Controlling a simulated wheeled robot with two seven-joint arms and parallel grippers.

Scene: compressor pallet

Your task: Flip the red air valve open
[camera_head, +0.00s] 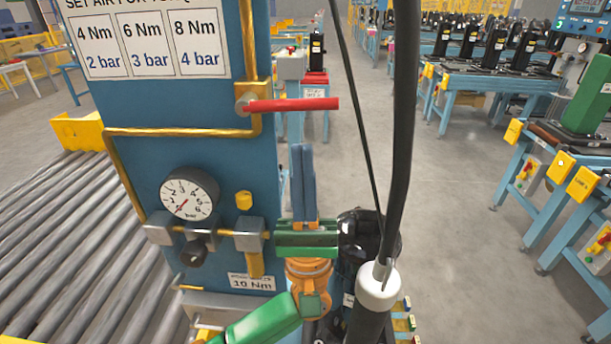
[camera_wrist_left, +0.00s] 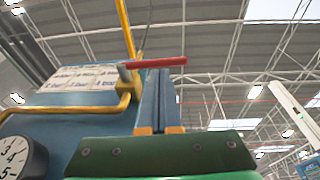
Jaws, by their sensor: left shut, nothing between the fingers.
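The red air valve handle (camera_head: 298,104) lies level, pointing right from its grey pivot on the yellow pipe of the blue panel. It also shows in the left wrist view (camera_wrist_left: 158,63), near the fingertips. My left gripper (camera_head: 303,147) points up, with its blue fingers together and nothing between them. In the head view its tips are a little below the handle's middle; in the left wrist view the tips (camera_wrist_left: 161,72) reach close under the handle. I cannot tell whether they touch it. My right gripper is not in view.
A pressure gauge (camera_head: 189,194) and a regulator knob (camera_head: 194,253) sit on the panel left of my left arm. A black tool (camera_head: 372,312) with a hose hangs at the right. A roller conveyor (camera_head: 60,240) lies left. The floor (camera_head: 455,260) at right is clear.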

